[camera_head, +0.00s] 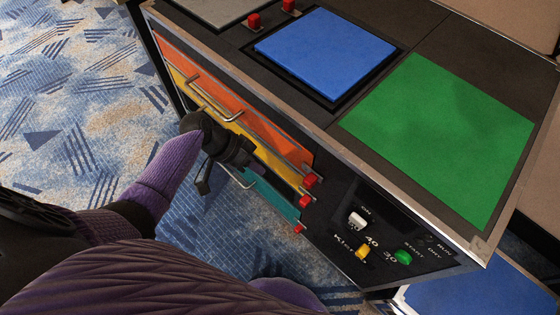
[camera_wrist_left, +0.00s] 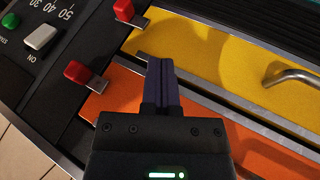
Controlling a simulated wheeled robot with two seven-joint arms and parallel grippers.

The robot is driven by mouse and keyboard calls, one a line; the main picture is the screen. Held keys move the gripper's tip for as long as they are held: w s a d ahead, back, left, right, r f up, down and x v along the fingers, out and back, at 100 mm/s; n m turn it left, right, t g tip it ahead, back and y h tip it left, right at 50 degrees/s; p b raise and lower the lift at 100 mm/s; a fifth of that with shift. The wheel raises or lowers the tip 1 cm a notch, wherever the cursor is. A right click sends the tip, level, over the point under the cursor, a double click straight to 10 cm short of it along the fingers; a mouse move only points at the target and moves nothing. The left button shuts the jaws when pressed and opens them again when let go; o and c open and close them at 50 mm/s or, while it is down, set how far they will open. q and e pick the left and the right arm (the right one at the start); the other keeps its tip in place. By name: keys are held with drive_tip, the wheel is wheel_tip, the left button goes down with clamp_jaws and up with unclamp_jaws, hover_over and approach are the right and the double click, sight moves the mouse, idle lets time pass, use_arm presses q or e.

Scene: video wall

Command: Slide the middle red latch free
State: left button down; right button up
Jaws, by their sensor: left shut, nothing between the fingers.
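The middle red latch (camera_head: 305,200) sits at the right end of the yellow drawer (camera_head: 190,90). It also shows at the top of the left wrist view (camera_wrist_left: 124,9), on a metal strip. The upper red latch (camera_head: 311,180) is beside the orange drawer (camera_head: 270,125) and appears at left in the left wrist view (camera_wrist_left: 77,71). The lower red latch (camera_head: 298,228) is by the teal drawer (camera_head: 277,196). My left gripper (camera_head: 242,155) is in front of the drawers, left of the latches. Its fingers (camera_wrist_left: 161,80) are together and empty, apart from both latches seen there. My right gripper is out of view.
Metal drawer handles (camera_head: 215,103) stick out near my left gripper. A panel with a white switch (camera_head: 357,219), yellow switch (camera_head: 362,252) and green button (camera_head: 402,256) lies right of the latches. Blue (camera_head: 325,50) and green (camera_head: 440,135) squares cover the top. Patterned carpet is open at left.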

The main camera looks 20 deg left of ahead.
sight(304, 205)
use_arm(q)
drive_tip(key=d+f+b, duration=0.4)
drive_tip(key=d+f, duration=0.3)
drive_tip(key=d, duration=0.2)
drive_tip(key=shift+w+f+b, duration=0.15)
drive_tip(key=shift+w+b, duration=0.05)
drive_tip(key=shift+b, duration=0.2)
drive_tip(key=d, duration=0.1)
drive_tip(key=s+d+p, duration=0.1)
drive_tip(key=d, duration=0.1)
drive_tip(key=shift+p, duration=0.3)
drive_tip(key=shift+s+d, duration=0.2)
drive_tip(key=shift+d, duration=0.05)
